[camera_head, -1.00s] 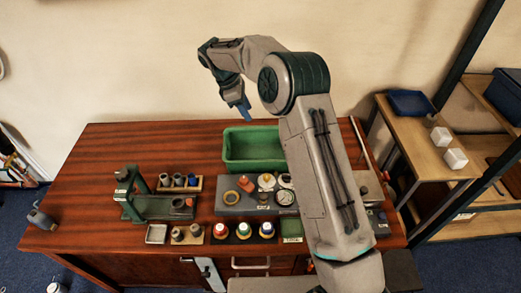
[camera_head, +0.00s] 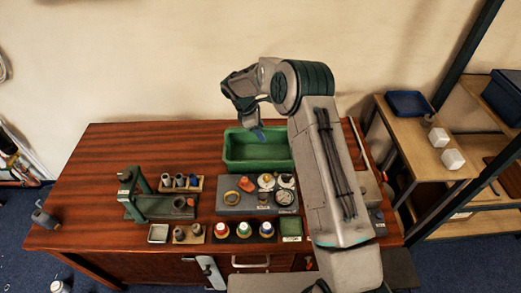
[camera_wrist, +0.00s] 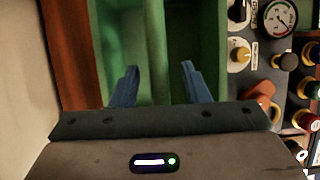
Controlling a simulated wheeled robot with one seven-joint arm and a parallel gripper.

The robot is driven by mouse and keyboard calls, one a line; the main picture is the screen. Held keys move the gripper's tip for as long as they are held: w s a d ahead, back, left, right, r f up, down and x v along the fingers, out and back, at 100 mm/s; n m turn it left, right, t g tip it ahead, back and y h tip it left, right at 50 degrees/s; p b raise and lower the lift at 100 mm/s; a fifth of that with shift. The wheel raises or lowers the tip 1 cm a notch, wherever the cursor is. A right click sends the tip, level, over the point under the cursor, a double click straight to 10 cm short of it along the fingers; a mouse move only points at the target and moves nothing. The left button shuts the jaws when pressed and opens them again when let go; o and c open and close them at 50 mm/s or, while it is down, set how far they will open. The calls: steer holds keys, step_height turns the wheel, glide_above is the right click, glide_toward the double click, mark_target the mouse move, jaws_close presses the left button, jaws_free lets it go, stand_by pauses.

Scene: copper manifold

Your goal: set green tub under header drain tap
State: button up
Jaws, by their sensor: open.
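The green tub (camera_head: 258,166) stands upright at the back middle of the wooden table in the head view. It is rectangular and open-topped, and my arm covers its right end. My gripper (camera_head: 259,135) is above the tub's back part, its blue fingers pointing down. I cannot make out which fitting is the header drain tap.
A grey panel (camera_head: 228,209) with an orange part (camera_head: 247,184) and a gauge (camera_head: 286,197) sits just in front of the tub. A green stand (camera_head: 139,190) is at left, with small racks and coloured caps nearby. The back left of the table (camera_head: 130,145) is clear.

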jaws_close()
steer(key=shift+r, duration=0.15)
